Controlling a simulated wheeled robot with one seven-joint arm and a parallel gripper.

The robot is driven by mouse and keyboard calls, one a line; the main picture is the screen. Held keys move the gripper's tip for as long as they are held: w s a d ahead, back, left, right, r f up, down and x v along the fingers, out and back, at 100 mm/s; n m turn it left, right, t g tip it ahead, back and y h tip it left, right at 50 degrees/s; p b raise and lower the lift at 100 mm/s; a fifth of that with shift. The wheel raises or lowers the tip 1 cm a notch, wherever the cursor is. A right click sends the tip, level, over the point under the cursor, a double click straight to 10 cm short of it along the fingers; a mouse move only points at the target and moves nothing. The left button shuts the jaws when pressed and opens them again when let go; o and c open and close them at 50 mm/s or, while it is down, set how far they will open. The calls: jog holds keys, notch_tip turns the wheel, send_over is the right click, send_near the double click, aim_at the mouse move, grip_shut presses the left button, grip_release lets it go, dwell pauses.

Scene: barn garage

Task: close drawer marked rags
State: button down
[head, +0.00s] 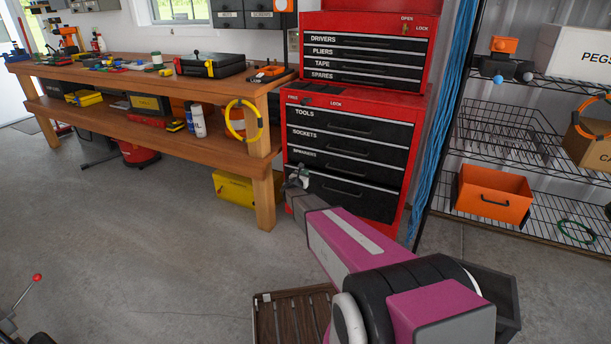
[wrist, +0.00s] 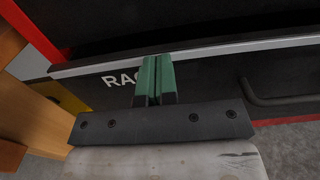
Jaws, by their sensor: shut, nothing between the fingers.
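The drawer marked rags is the bottom drawer (head: 350,194) of the red tool chest, with a black front and a bar handle. In the wrist view, its black front (wrist: 212,88) shows the letters "RAG" and a pale top edge; the rest of the label is hidden behind my fingers. The front seems to stand out a little from the chest; how far is unclear. My gripper (head: 297,180) is at the left part of this front. In the wrist view, its green fingertips (wrist: 155,80) are together and empty, over the label. I cannot tell whether they touch the front.
The wooden workbench (head: 262,150) stands close on the left, with a yellow box (head: 233,188) under it. Blue cables (head: 447,125) and a wire shelf (head: 540,208) with an orange bin (head: 492,194) are on the right. A brown slatted crate (head: 290,315) is on the floor in front.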

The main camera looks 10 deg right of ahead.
jog(key=v, duration=1.3)
jog(key=c, duration=1.6)
grip_release()
jog(key=shift+s+a, duration=0.1)
jog(key=shift+s, duration=0.1)
jog(key=shift+c, duration=0.2)
jog(key=o, duration=0.4)
jog(key=shift+s, duration=0.1)
jog(key=shift+o, duration=0.2)
jog(key=m+g+h, duration=0.3)
jog(key=m+g, duration=0.3)
jog(key=m, duration=1.6)
send_near(340, 192)
jog(key=x, duration=1)
jog(key=shift+w+f, duration=0.15)
jog(key=shift+w, duration=0.1)
jog(key=shift+w, duration=0.1)
grip_shut()
